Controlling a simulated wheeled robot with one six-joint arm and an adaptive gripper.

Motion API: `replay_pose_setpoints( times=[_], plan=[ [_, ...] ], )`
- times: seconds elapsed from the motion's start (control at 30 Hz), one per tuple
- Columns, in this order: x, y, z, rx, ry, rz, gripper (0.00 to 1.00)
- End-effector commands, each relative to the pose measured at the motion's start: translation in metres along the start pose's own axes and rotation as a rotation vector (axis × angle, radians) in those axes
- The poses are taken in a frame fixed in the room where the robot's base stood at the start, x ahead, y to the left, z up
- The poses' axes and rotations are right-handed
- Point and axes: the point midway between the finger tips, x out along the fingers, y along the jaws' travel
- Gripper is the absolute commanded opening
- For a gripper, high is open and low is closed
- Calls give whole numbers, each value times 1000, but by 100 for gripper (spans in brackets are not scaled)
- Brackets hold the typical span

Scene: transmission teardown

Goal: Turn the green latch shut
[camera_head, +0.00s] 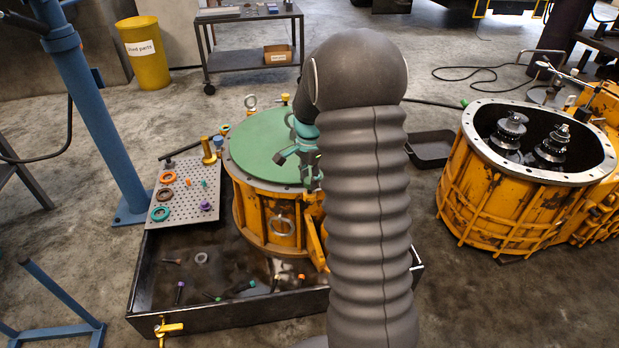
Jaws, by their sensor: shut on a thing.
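My gripper (309,174), dark with teal parts, is at the right rim of the yellow housing (262,212) with the flat green lid (265,147). It points down there and is shut on a small green piece at the rim, which looks like the green latch (316,184). The latch is small and partly covered by the fingers, so its exact angle cannot be told. My grey sleeved arm hides the right part of the lid and housing.
The housing stands in a black tray (150,270) with loose bolts. A perforated plate (190,209) with coloured rings lies at left, near a blue post (105,125). An open yellow gearbox case (470,200) stands at right.

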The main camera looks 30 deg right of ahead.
Motion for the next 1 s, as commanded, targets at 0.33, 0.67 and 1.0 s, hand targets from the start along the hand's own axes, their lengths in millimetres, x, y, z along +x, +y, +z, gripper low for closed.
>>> replay_pose_setpoints(
  times=[0.33, 0.67, 1.0],
  plan=[
    [0, 0, 0, -116, 0, 1, 0],
    [0, 0, 0, -400, 0, 0, 0],
    [0, 1, 0, -723, 0, 1, 0]
  ],
)
